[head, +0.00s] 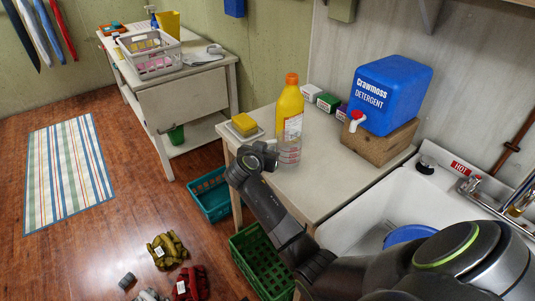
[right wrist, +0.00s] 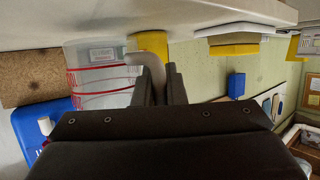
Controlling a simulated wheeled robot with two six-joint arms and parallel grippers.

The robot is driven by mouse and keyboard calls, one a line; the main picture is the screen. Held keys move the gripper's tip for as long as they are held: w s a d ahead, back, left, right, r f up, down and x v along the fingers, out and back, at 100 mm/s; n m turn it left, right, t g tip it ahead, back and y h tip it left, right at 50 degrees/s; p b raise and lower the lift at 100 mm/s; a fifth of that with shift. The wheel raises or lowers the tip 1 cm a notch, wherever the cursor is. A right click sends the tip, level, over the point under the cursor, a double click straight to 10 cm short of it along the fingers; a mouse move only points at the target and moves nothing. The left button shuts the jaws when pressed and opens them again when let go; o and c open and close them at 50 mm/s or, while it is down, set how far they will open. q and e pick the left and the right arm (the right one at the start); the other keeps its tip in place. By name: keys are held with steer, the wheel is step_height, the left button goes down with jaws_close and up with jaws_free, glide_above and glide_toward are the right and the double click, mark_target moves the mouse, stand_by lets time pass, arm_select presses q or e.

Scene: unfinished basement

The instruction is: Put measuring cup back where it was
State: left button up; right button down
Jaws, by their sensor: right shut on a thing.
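The clear measuring cup (head: 288,152) with red markings is upright at the table's left part, in front of a yellow bottle with an orange cap (head: 290,102). My right gripper (head: 266,160) is at the cup's left side. In the right wrist view, which is upside down, my right gripper (right wrist: 160,82) is shut on the pale handle of the measuring cup (right wrist: 97,75). The cup's base is at or very near the tabletop; I cannot tell if it touches. My left gripper is not in view.
The wooden table (head: 320,187) also holds a sponge on a dish (head: 244,125), small boxes (head: 327,102) and a blue detergent container (head: 390,93) on a wooden block. A sink (head: 375,215) adjoins at right. Teal (head: 209,194) and green (head: 262,262) crates stand at left below.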

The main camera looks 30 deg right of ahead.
steer(key=shift+f, duration=0.8)
steer(key=c, duration=1.9)
jaws_free()
steer(key=shift+f, duration=0.2)
steer(key=shift+c, duration=0.2)
steer(key=o, duration=0.5)
steer(key=shift+r, duration=0.1)
steer(key=shift+c, duration=0.2)
